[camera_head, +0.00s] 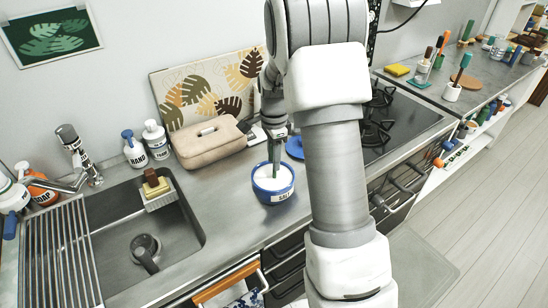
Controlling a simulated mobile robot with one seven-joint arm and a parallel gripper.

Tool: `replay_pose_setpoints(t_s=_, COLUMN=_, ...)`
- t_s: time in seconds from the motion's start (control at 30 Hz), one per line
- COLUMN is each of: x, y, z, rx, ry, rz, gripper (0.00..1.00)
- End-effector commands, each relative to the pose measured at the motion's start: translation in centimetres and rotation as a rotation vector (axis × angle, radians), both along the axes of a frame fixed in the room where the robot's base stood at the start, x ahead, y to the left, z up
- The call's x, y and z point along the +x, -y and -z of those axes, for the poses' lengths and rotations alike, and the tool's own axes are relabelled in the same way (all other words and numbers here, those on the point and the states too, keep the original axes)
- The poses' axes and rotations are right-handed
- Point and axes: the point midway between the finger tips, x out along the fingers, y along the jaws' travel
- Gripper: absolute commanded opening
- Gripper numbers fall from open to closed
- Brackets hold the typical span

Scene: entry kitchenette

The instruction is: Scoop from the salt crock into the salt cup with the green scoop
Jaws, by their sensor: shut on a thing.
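The salt crock (262,192), a blue round pot with a white label and white salt inside, stands on the steel counter right of the sink. My gripper (277,136) is above the crock, pointing down and shut on the green scoop (276,156). The scoop's green handle is upright and its lower end reaches into the crock at the salt; its bowl is hidden or too small to make out. I cannot pick out the salt cup in this view. My arm covers part of the counter to the right of the crock.
A beige pouch (208,143) lies left of my gripper, before a leaf-patterned board (190,92). A blue disc (294,147) lies behind the crock, partly hidden by my arm. The sink (120,262) is at left, the hob (408,122) at right. Bare counter lies left of the crock.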

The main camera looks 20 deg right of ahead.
Motion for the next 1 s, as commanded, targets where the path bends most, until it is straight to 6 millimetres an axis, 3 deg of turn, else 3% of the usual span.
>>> replay_pose_setpoints(t_s=0.53, x=0.0, y=0.0, z=-0.2, rx=0.000, ry=0.001, rz=0.001, gripper=0.00)
replay_pose_setpoints(t_s=1.0, x=0.0, y=0.0, z=-2.9, rx=0.000, ry=0.001, rz=0.001, gripper=0.00)
